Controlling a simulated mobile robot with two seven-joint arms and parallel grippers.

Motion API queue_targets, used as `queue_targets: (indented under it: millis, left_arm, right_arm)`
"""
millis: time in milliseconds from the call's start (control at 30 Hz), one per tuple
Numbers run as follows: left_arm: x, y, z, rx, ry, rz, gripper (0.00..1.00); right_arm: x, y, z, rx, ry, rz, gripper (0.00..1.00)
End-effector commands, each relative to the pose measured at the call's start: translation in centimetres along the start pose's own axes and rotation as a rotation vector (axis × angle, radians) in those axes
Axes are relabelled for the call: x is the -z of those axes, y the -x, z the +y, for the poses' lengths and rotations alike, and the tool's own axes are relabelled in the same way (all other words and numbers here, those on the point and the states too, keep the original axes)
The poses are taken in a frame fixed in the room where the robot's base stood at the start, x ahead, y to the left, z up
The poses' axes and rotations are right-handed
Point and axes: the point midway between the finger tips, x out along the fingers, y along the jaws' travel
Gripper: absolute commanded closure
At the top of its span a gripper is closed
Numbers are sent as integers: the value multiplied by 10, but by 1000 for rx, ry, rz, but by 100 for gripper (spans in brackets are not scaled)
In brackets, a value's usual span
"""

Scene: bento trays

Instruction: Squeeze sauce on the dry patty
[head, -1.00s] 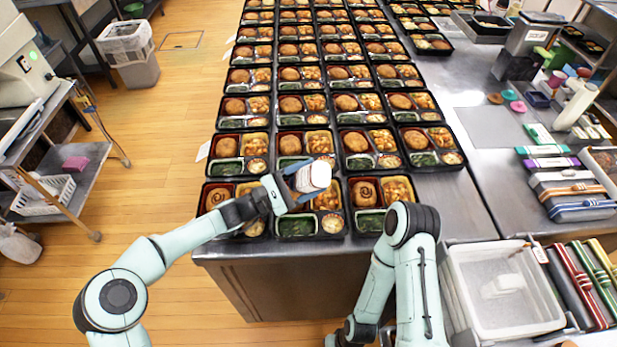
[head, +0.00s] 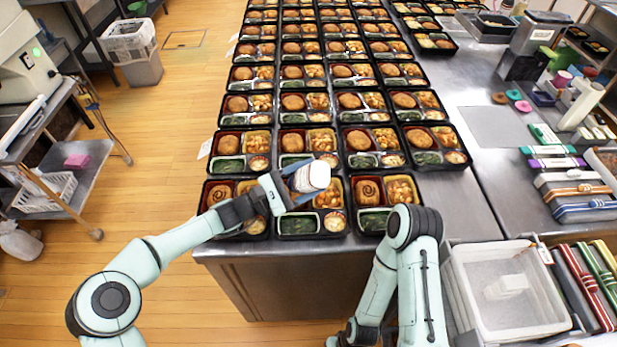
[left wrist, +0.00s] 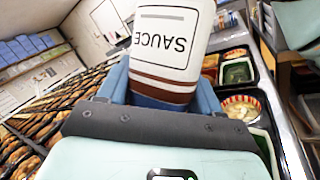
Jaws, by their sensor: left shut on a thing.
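My left gripper (head: 297,186) is shut on a white sauce bottle (head: 314,177) with a brown band, held above the middle tray (head: 312,235) of the front row. In the left wrist view the bottle (left wrist: 172,45) sits between the blue fingers (left wrist: 160,92), its SAUCE label upside down. The gripper and bottle cover the place of the middle tray's patty, so I cannot see it. The left patty (head: 221,194) and right patty (head: 367,190) in the front row carry dark sauce swirls. My right arm is folded at the lower right; its fingers do not show.
Several rows of filled bento trays (head: 297,141) stretch back along the steel table, close behind the bottle. A white bin (head: 505,290) stands at the lower right. Bare steel tabletop (head: 455,200) lies right of the trays.

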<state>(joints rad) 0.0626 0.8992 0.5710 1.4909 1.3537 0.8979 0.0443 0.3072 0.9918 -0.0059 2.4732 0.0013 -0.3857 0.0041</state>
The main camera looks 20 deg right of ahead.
Motion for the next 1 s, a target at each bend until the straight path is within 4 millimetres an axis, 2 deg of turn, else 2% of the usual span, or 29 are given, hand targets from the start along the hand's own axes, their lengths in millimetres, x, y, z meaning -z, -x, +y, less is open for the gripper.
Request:
queue_targets:
  millis: [600, 867, 900, 1000]
  left_arm:
    - [5, -15, 4, -1, 1, -1, 65]
    - [6, -16, 4, -1, 0, -1, 65]
    - [6, -16, 4, -1, 0, -1, 42]
    - [6, -16, 4, -1, 0, -1, 42]
  right_arm:
    - [0, 4, -1, 0, 0, 1, 57]
    - [0, 3, -1, 0, 0, 1, 57]
    - [0, 3, -1, 0, 0, 1, 57]
    - [0, 3, -1, 1, 1, 1, 57]
